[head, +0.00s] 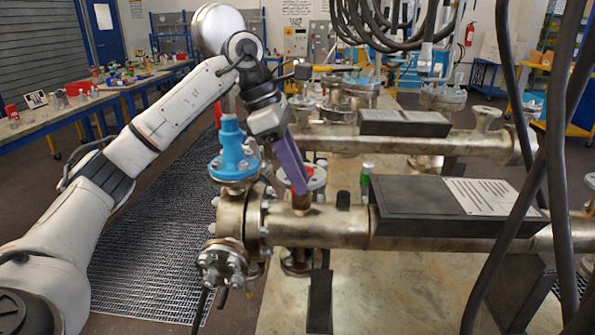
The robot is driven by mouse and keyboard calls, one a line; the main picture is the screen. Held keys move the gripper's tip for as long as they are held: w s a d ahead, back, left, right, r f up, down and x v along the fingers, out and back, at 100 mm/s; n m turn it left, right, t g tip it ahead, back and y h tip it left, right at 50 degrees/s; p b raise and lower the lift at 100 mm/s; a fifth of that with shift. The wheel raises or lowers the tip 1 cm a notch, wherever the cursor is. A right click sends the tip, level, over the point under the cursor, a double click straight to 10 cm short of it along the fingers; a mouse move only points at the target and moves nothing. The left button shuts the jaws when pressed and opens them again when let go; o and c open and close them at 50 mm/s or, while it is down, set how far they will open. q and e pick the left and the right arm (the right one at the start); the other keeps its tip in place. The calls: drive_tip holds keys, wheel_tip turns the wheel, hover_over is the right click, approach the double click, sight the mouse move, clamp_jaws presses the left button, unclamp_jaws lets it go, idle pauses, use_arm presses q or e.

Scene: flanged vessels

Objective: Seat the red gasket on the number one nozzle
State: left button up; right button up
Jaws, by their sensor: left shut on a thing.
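My left gripper (297,188), with purple fingers, reaches down from the upper left over the near vessel. It is shut, and a red ring, which looks like the red gasket (318,176), shows at its fingertips. The fingers hide part of this ring. A pale bolted flange shows around it; I cannot tell whether the ring touches it. A short brass-coloured nozzle (301,204) stands on the near pipe just below the fingertips. A blue flanged nozzle (234,155) stands upright to the left. No nozzle number is readable. My right gripper is not in view.
The near steel vessel (335,228) carries a black box with a label plate (455,205). A second vessel (350,140) lies behind it. Dark hoses (535,190) hang at the right. A cluttered workbench (85,100) stands at the back left.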

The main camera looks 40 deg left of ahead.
use_arm(q)
drive_tip(key=o, duration=1.5)
drive_tip(key=shift+c, duration=0.2)
wheel_tip(320, 180, up, 3)
drive_tip(key=p, duration=0.3)
drive_tip(key=shift+f, duration=0.15)
drive_tip(key=shift+r, duration=2.1)
